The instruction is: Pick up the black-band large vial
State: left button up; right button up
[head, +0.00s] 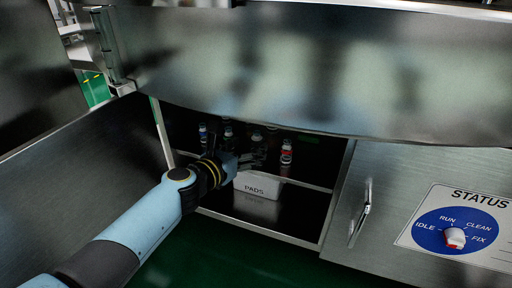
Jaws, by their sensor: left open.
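Several small vials stand in a row on the upper level of a dark open cabinet in the head view. One vial has a blue band (203,132) at the left, and a larger one has a red band (287,152) at the right. Another vial (227,129) stands between them, partly hidden behind my left gripper (256,157). I cannot tell which vial has the black band; they are small and dark. My left gripper is open, in front of the vials, with its fingers pointing right, just left of the red-band vial. My right gripper is not in view.
A white box marked PADS (257,185) sits below my left gripper. The cabinet's front edge (262,234) and a large steel panel (330,75) above bound the opening. A status panel with a dial (455,238) and a door handle (362,210) are at the right.

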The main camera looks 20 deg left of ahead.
aim_at(253, 145)
pick_arm(q)
jog(key=b+x, duration=0.1)
jog(key=x, duration=0.3)
jog(key=shift+w+d, duration=0.2)
jog(key=shift+w, duration=0.35)
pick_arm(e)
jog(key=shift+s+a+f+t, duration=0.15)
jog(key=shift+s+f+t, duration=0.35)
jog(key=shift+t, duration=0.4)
pick_arm(q)
jog(key=shift+c, duration=0.5)
jog(key=c, duration=1.2)
jog(key=shift+r, duration=0.15)
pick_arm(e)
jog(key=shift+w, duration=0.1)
